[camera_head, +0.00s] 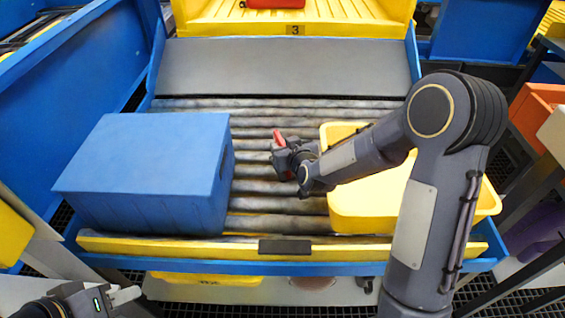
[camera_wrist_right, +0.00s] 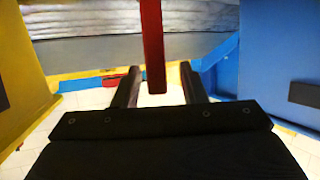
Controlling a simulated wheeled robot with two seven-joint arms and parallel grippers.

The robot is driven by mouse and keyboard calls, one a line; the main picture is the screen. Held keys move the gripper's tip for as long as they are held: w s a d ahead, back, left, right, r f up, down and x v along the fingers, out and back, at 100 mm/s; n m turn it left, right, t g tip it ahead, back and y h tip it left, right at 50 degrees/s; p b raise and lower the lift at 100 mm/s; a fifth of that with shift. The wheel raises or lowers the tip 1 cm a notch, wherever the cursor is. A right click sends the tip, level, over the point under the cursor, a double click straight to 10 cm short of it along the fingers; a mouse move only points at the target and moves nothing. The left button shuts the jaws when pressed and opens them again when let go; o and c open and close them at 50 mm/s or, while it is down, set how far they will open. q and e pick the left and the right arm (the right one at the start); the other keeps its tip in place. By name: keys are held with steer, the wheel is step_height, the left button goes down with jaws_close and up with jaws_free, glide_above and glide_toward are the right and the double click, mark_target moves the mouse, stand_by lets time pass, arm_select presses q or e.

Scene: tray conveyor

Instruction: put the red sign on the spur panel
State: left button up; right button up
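A red sign shows as a narrow bar in the right wrist view (camera_wrist_right: 152,45), its lower end between my right fingers. A small part of it shows at the gripper tip in the head view (camera_head: 278,138). My right gripper (camera_wrist_right: 160,75) is open around the bar, with a gap visible on its right side. In the head view my right gripper (camera_head: 285,152) is above the rollers, between the blue box and the yellow bin. My left gripper (camera_head: 118,297) is at the lower left, partly cut off, and its opening is unclear. I cannot identify the spur panel for sure.
A blue box (camera_head: 150,170) stands left on the rollers (camera_head: 275,203). A yellow bin (camera_head: 360,215) stands right, partly behind my right arm. A grey plate (camera_head: 285,68) lies behind the rollers, below a yellow tray marked 3 (camera_head: 350,12) holding a red object (camera_head: 270,3).

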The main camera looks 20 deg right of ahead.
jaws_close()
stand_by(0.5)
